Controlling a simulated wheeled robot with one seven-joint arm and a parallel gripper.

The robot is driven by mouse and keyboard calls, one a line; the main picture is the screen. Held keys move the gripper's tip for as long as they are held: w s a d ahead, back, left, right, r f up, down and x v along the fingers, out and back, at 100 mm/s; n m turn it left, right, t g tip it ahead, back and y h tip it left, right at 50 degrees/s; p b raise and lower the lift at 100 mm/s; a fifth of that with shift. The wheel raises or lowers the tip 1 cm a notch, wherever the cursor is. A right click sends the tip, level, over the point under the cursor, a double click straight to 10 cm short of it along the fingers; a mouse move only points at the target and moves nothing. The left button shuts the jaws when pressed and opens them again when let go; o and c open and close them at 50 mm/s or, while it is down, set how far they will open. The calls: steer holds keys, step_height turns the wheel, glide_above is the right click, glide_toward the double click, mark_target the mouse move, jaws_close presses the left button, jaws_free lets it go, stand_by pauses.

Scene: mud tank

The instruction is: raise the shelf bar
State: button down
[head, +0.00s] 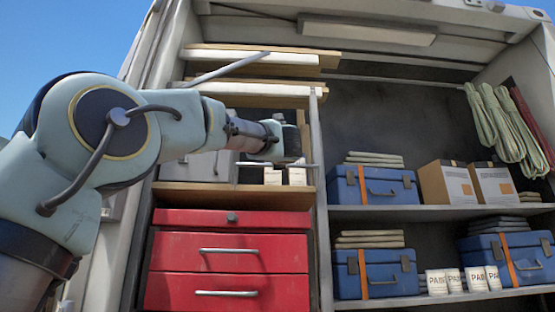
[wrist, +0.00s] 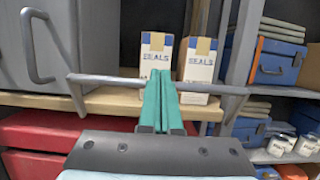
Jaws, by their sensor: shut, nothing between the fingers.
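The shelf bar (wrist: 108,80) is a thin grey rod running across the front of a wooden shelf in the wrist view. It has bent ends and lies nearly level. In the head view a short part of the bar (head: 308,166) shows beside my gripper (head: 291,160). My gripper's green fingers (wrist: 161,78) are shut together and empty in the wrist view. They cross the middle of the bar, with their tips a little past it in the picture. I cannot tell whether they touch it.
Two boxes marked SEALS (wrist: 200,66) stand on the wooden shelf (wrist: 110,101) just beyond the fingers. A grey cabinet door with a handle (wrist: 30,45) is at left. A metal post (head: 319,150) stands at right. Red drawers (head: 228,252) are below; wooden boards (head: 250,58) are above.

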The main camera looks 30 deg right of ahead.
steer(key=w+p, duration=0.1)
steer(key=r+g+p, duration=0.1)
steer(key=p, duration=0.1)
steer(key=shift+w+d, duration=0.35)
steer(key=shift+d, duration=0.05)
stand_by(1.2)
